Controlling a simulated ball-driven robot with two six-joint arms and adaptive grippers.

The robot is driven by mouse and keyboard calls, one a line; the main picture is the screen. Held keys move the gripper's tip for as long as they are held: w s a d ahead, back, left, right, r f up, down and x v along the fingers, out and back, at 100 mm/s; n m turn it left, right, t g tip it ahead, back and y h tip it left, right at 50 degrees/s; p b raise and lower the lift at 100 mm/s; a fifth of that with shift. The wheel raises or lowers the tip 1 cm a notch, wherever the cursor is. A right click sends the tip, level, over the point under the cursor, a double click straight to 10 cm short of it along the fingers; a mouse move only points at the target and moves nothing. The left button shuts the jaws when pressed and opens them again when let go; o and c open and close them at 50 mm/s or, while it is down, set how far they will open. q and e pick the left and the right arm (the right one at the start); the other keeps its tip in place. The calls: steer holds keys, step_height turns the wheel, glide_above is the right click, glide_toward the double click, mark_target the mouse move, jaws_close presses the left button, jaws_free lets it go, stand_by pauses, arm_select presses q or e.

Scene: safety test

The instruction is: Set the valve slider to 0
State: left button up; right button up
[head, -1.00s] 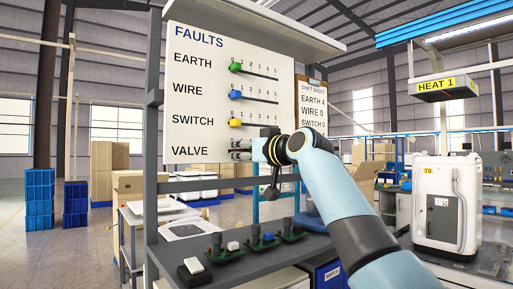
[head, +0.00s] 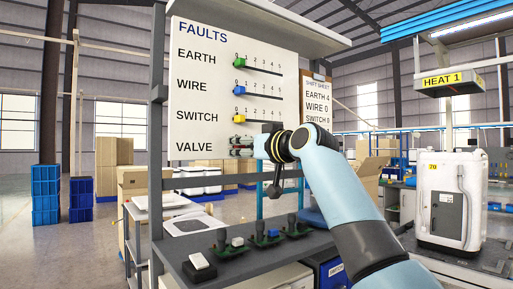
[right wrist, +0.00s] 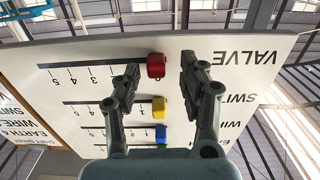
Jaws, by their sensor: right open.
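The white FAULTS board (head: 212,60) carries slider rows for EARTH, WIRE, SWITCH and VALVE. The red valve slider knob (right wrist: 156,66) shows in the right wrist view, where the board appears upside down. It sits at the zero end of its slot, roughly in line with the yellow knob; the number beside it is hidden. My right gripper (right wrist: 160,68) is open, with one finger on each side of the red knob. The knob is closer to the left finger in that view. In the head view my right gripper (head: 242,146) covers most of the valve row. My left gripper is not in view.
The green (head: 239,62), blue (head: 239,90) and yellow (head: 239,118) knobs sit at the zero ends of their rows. A shift sheet (head: 317,100) hangs right of the board. Below is a grey shelf (head: 250,262) with small devices and levers.

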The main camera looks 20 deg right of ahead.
steer(key=v, duration=1.1)
steer(key=shift+a, duration=0.15)
